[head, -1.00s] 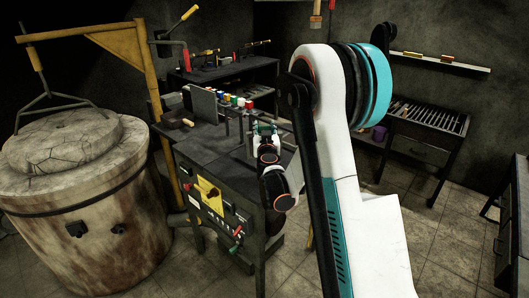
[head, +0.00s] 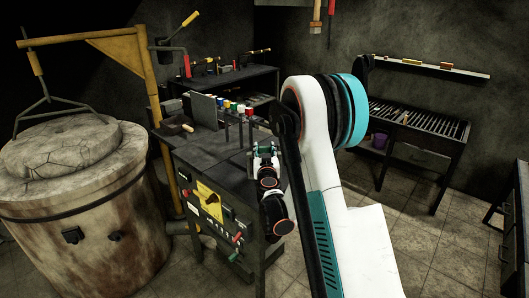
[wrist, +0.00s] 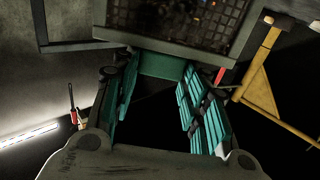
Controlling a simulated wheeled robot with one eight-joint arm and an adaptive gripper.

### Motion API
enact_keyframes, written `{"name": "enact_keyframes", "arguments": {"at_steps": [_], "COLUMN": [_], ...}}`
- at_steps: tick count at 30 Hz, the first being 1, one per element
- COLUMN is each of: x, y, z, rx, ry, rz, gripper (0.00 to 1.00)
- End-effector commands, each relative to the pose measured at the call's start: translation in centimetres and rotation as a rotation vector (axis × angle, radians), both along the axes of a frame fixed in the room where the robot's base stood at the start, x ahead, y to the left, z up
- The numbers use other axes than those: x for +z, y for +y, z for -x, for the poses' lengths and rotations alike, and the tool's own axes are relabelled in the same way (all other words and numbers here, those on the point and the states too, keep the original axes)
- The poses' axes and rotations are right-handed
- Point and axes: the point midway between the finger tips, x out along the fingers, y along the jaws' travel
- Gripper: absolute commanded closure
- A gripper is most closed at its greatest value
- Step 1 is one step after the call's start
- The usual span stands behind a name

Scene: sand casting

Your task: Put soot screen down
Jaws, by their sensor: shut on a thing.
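A dark-framed mesh panel, which I take to be the soot screen (wrist: 172,22), fills the top middle of the wrist view, just beyond the finger ends. My gripper (wrist: 160,88) has teal fingers on either side of a dark area there, and it is shut on the screen. In the head view my gripper (head: 265,149) is at the right front edge of the dark workbench (head: 198,148). I cannot make out the screen clearly in that view.
A grey upright panel (head: 203,110), a wooden-handled tool (head: 187,128) and coloured containers (head: 237,106) stand on the workbench. A large round furnace (head: 85,220) and yellow post (head: 150,95) are at left. A slatted grate table (head: 418,122) is at right. Tiled floor between is open.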

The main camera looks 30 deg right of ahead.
Motion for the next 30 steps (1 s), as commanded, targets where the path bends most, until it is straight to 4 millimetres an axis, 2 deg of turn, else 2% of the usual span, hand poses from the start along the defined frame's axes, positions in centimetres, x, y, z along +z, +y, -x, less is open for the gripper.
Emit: {"name": "enact_keyframes", "arguments": {"at_steps": [1, 3, 17, 20, 30], "x": [-0.2, -0.1, 0.4, 0.3, 0.3], "y": [0.0, 0.0, 0.1, 0.7, 3.8], "z": [0.0, 0.0, 0.1, 1.5, 8.1], "rx": [0.0, 0.0, 0.0, 0.001, 0.001], "ry": [0.0, 0.0, 0.0, 0.0, 0.0], "rz": [0.0, 0.0, 0.0, 0.0, 0.0], "gripper": [0.55, 0.39, 0.39, 0.39, 0.39]}}
